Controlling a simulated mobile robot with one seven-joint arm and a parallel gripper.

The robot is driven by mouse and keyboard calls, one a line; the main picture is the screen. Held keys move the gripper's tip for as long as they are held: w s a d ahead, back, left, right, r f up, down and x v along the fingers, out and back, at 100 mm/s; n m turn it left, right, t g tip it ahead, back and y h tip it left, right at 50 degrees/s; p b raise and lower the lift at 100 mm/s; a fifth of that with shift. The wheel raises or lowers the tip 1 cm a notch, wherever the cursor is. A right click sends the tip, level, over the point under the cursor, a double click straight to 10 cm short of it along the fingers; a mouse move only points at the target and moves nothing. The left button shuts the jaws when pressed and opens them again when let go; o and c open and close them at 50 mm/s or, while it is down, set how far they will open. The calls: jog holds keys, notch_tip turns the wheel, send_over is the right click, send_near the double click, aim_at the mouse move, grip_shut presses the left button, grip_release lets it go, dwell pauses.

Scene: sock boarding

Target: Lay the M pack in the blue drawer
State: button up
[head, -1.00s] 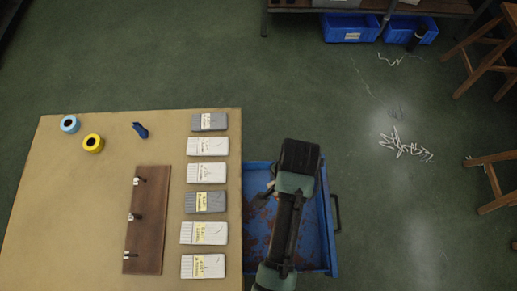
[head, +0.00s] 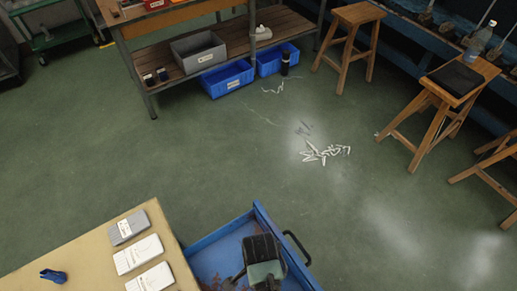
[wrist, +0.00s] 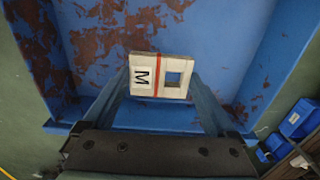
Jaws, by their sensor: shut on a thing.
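The M pack (wrist: 145,75) is a flat cream pack with a black M on a white label, a red band and a square window. My gripper (wrist: 160,82) is shut on it, one finger at each side, in the wrist view. Beneath and around the pack is the blue drawer (wrist: 215,35), its floor worn with rust-brown patches. Whether the pack touches the floor, I cannot tell. In the head view the blue drawer (head: 215,237) is open beside the table, partly cut off below. My dark arm is over it and hides the pack there.
The tan table (head: 85,240) left of the drawer bears a grey pack (head: 127,227), white packs (head: 138,254) and a dark blue item (head: 53,276). White scraps (head: 322,153) lie on the open green floor. A bench with blue bins (head: 228,78) and wooden stools (head: 350,40) stand farther back.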

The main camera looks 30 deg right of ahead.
jog(key=shift+f, duration=2.1)
jog(key=shift+f+b, duration=0.1)
jog(key=shift+b, duration=0.25)
jog(key=o, duration=1)
notch_tip(320, 180, up, 12)
jog(key=shift+r+p, duration=0.15)
jog(key=shift+p, duration=0.8)
